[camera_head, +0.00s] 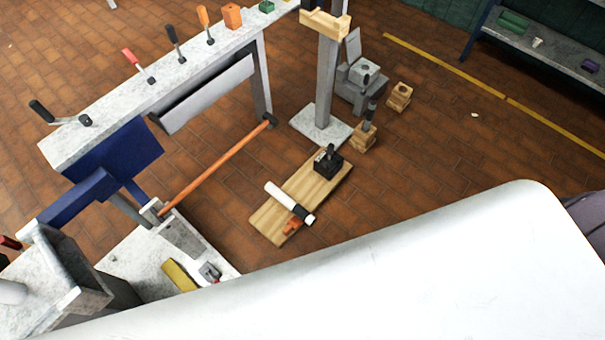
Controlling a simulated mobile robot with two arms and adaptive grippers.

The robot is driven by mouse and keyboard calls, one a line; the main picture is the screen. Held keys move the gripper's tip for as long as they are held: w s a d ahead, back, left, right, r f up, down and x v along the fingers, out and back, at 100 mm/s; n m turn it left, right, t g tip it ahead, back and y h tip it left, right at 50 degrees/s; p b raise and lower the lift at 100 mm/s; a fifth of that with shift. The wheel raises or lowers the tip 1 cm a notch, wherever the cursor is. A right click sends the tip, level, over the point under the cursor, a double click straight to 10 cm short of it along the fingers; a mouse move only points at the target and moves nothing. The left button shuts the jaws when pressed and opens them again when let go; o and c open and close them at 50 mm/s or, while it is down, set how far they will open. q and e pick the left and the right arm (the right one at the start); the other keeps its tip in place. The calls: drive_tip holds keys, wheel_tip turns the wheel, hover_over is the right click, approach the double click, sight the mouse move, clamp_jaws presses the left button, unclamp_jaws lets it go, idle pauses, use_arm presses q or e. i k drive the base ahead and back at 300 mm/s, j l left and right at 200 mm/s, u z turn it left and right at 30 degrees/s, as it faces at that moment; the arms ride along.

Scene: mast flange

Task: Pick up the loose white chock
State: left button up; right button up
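I cannot make out with certainty which thing is the loose white chock. A small whitish piece (474,115) lies alone on the brick floor at the right, too small to tell its shape. Another small white piece (537,43) stands on the grey shelf at the upper right. A white cylinder with a black end (283,197) lies across a wooden board (328,191) on the floor in the middle. Neither of my grippers shows. A large smooth white surface, which may be part of me, fills the lower right and hides the floor there.
A long bench (170,85) with several handled tools runs along the left. An orange bar (217,166) slants below it. A grey post (327,80) stands on a pale base plate. Wooden blocks (399,98) stand nearby. Floor is open right of them, around a yellow line (440,63).

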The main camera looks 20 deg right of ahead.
sight(537, 42)
drive_tip(key=z, duration=2)
